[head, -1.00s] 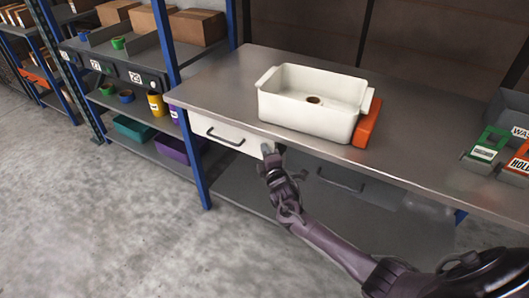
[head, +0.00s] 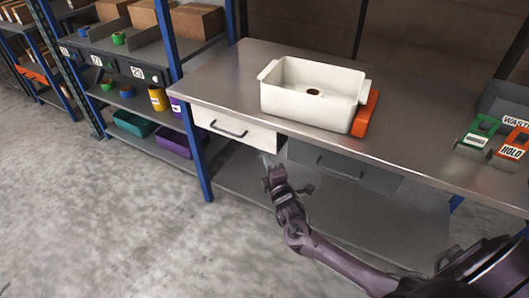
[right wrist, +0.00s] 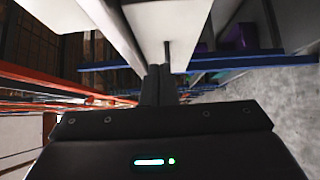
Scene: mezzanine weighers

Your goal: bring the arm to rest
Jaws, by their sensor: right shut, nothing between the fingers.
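My right gripper (head: 268,168) is shut and empty. In the head view it hangs below the front edge of the steel bench, just under the white drawer (head: 220,128), with a small gap showing between them. In the right wrist view the dark fingers (right wrist: 160,82) are together with nothing between them. My right arm reaches in from the lower right. My left gripper is not in view.
A cream bin (head: 305,105) with a small brown round thing (head: 313,92) inside stands on the bench (head: 225,75), beside an orange object (head: 367,115). A grey drawer (head: 345,170) is to the right. Shelving with coloured containers stands left; open floor lies in front.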

